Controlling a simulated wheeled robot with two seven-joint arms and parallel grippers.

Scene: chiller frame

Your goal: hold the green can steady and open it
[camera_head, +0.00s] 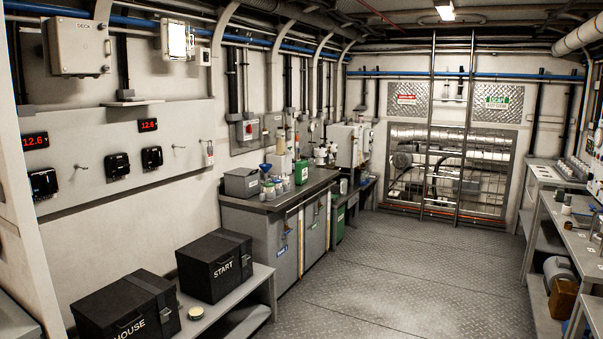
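A small green can-like container (301,172) with a pale label stands on the dark-topped counter along the left wall, in the middle distance. It looks upright, and its lid or top is too small to make out. Bottles and jars stand close beside it. Neither of my grippers shows in the head view, so nothing is seen touching the container.
The counter (314,180) also bears a grey bin (241,183) and several bottles. Nearer, two black boxes marked START (215,265) and HOUSE (125,305) sit on a low bench with a round tin (196,313). A bench (585,240) lines the right. The floor (400,270) between is clear.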

